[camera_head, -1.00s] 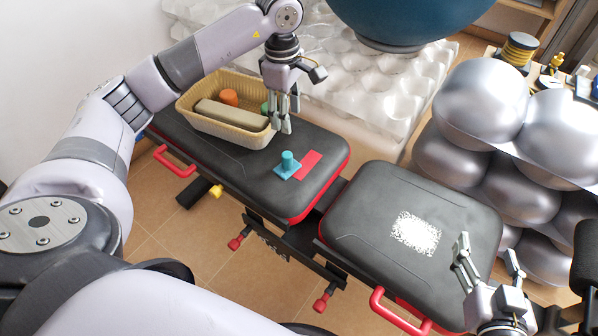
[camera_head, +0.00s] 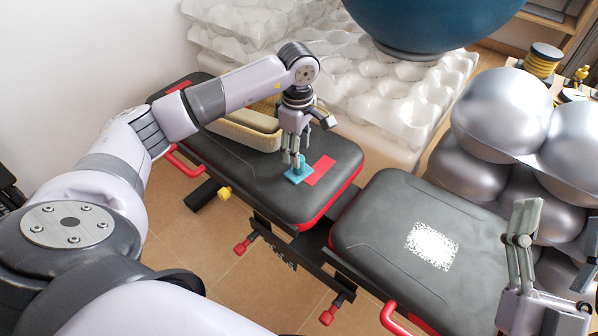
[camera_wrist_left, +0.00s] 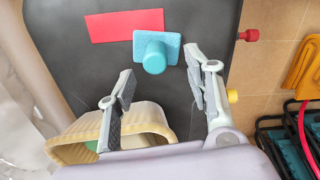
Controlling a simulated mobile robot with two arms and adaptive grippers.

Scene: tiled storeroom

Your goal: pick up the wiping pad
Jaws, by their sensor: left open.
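The wiping pad (camera_head: 305,177) is a teal square with an upright round knob. It lies on the left black bench section (camera_head: 225,165), next to a flat red rectangle (camera_head: 320,171). My left gripper (camera_head: 293,164) points down just above the pad and hides part of its knob. In the left wrist view, the pad (camera_wrist_left: 155,50) shows at the open fingertips (camera_wrist_left: 160,70), with the knob roughly between the fingers; I cannot tell whether they touch it. My right gripper (camera_head: 555,240) is open and empty at the lower right, partly cut off.
A white speckled patch (camera_head: 431,246) lies on the right bench section (camera_head: 375,215). Silver balls (camera_head: 500,110) are stacked at the right. A blue ball (camera_head: 420,20) rests on white foam behind.

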